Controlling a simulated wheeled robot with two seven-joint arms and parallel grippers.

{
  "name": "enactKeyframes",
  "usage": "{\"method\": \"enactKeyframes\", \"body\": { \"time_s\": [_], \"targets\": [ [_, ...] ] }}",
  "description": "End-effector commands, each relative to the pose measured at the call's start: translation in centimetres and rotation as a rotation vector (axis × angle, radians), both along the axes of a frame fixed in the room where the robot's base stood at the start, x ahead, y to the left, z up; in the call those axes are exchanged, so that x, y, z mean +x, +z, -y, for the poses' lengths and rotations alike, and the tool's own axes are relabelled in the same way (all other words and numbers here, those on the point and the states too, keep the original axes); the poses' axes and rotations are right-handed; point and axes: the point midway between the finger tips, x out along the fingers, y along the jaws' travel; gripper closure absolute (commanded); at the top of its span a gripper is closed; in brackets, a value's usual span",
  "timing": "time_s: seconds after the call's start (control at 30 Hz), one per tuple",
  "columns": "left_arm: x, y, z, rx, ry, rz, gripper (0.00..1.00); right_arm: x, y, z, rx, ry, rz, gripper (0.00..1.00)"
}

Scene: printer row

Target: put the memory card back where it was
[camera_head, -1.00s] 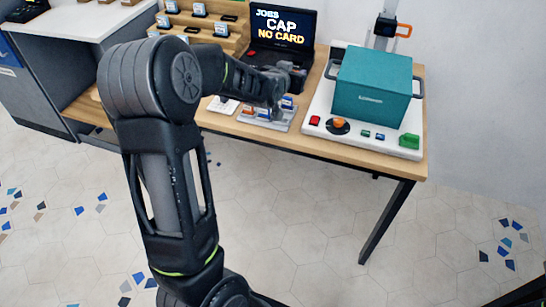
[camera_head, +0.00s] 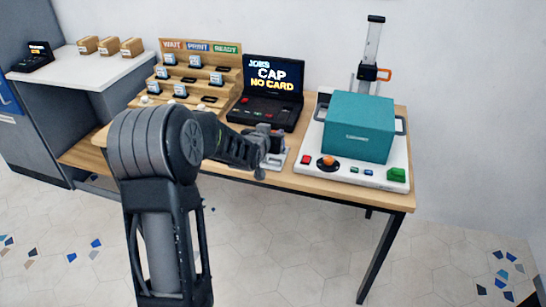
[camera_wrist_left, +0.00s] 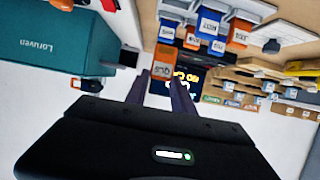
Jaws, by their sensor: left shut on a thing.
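My left gripper (camera_head: 268,148) is over the small grey card holder (camera_head: 278,160) at the table's front edge, before the laptop. In the left wrist view its two fingers (camera_wrist_left: 161,92) are shut on an orange memory card (camera_wrist_left: 163,62) with dark lettering. The grey holder (camera_wrist_left: 205,8) with blue and orange cards shows beyond the held card. The gripper hides most of the holder in the head view. The stepped wooden rack (camera_head: 226,88) holds several cards under WAIT, PRINT and READY signs, and some dark slots look empty. My right gripper is not in view.
The laptop (camera_head: 270,108) reads "JOBS CAP NO CARD". A teal press (camera_head: 358,128) on a white base with buttons stands to its right. A white counter (camera_head: 85,68) with small boxes is at the left. The floor before the table is clear.

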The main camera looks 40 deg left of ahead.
Motion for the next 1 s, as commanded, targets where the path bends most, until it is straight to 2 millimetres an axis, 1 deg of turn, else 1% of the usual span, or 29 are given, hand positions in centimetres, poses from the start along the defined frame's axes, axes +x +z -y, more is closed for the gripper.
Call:
{"method": "enactKeyframes", "body": {
  "time_s": [0.03,0.1,0.2,0.53,0.63,0.8,0.9,1.0],
  "targets": [
    [0.0,-1.2,0.0,0.000,0.001,-0.005,1.00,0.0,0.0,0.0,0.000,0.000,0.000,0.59],
    [0.0,-2.5,0.0,-0.001,0.001,-0.004,1.00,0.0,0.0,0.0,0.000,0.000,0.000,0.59],
    [0.0,-3.5,0.0,0.000,0.000,-0.002,1.00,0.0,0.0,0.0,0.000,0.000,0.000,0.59],
    [0.0,-3.8,0.0,0.000,0.000,0.000,1.00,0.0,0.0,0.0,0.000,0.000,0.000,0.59],
    [0.0,-4.7,0.0,-0.001,0.000,-0.003,1.00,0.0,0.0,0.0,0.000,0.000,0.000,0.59],
    [0.0,-7.0,0.0,0.000,0.001,-0.003,1.00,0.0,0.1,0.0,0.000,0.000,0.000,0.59],
    [0.0,-7.5,0.0,0.000,0.000,-0.001,1.00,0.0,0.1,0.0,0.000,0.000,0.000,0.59],
    [0.0,-7.4,0.0,-0.001,0.000,0.000,1.00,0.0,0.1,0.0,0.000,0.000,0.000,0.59]
  ]
}}
